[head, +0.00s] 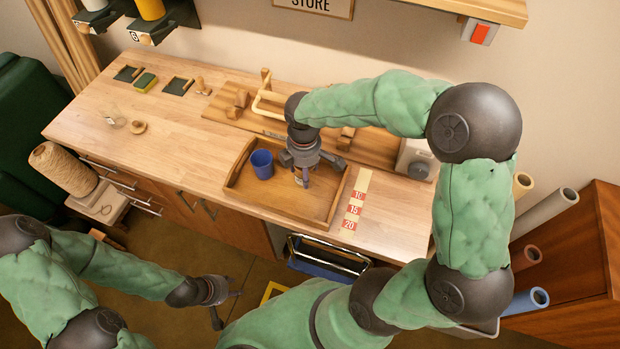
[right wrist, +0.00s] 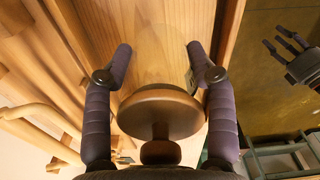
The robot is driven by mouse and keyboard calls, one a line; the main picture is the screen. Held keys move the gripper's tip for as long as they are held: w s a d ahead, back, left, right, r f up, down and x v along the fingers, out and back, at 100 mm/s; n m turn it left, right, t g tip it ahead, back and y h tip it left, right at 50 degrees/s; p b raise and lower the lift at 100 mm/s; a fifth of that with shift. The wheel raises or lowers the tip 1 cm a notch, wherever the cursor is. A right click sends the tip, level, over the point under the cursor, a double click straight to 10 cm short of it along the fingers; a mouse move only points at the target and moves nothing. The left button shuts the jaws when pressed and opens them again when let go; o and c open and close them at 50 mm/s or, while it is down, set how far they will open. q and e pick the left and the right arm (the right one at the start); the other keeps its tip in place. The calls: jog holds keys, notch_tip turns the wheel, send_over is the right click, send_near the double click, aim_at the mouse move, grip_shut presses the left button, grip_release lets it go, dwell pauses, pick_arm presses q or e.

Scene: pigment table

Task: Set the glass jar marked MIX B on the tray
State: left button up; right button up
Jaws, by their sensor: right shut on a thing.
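My right gripper (head: 302,177) is over the wooden tray (head: 240,200), pointing down. It is shut on a glass jar (head: 299,181), mostly hidden by the fingers in the head view. In the right wrist view, the jar's round wooden lid with a knob (right wrist: 160,115) sits between the two fingers (right wrist: 158,60). The clear glass barely shows, and a bit of label shows by one finger; I cannot read it. Whether the jar touches the tray floor is unclear. My left gripper (head: 228,305) is open and empty, low in front of the table.
A blue cup (head: 262,164) stands in the tray, left of the jar. Another clear glass vessel (head: 114,121) and a wooden disc (head: 138,127) are at the table's left. A numbered strip (head: 355,205) lies right of the tray. Wooden racks (head: 240,105) stand behind it.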

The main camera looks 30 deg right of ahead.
aim_at(310, 178)
jog(key=shift+d+f, duration=0.6)
jog(key=shift+f, duration=0.05)
jog(key=shift+s+d+f+b, duration=0.15)
jog(key=shift+f+b, duration=0.35)
jog(key=shift+f, duration=1.25)
jog(key=shift+f, duration=0.2)
jog(key=o, duration=1.3)
jog(key=shift+o, duration=0.2)
jog(key=shift+r, duration=0.1)
notch_tip(310, 178, up, 12)
jog(key=shift+r+p, duration=0.1)
jog(key=shift+p, duration=1.15)
